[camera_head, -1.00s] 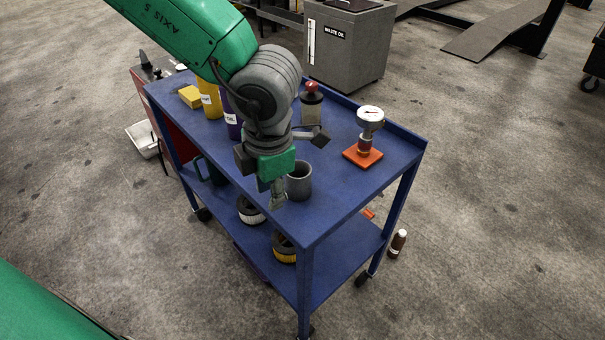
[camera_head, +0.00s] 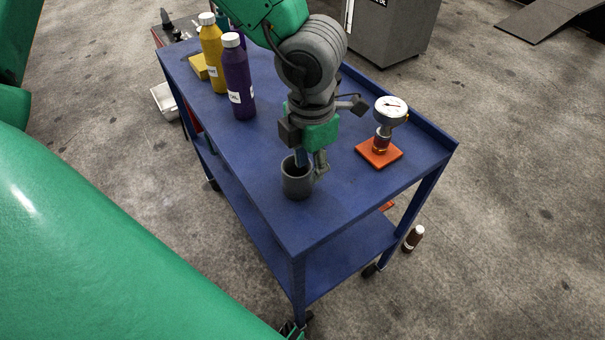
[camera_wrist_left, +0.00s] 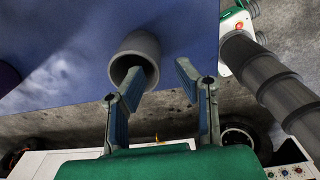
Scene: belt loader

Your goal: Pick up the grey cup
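The grey cup (camera_head: 297,187) stands upright on the blue trolley's top, near its front edge. My left gripper (camera_head: 311,168) points down at the cup, its fingers apart. One finger overlaps the cup's mouth and appears to reach inside; the other is outside, to the right of the wall. The left wrist view shows the cup (camera_wrist_left: 140,45) with its opening towards the gripper (camera_wrist_left: 163,72), one finger at the mouth and the other beside it. I cannot tell whether either finger touches the wall. My right gripper is not in view.
On the blue trolley (camera_head: 255,185) stand a purple bottle (camera_head: 239,80), a yellow bottle (camera_head: 212,55) and a yellow block (camera_head: 198,66) at the left. A gauge (camera_head: 390,112) on an orange base (camera_head: 379,153) stands right of the gripper. The top's front corner is clear.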

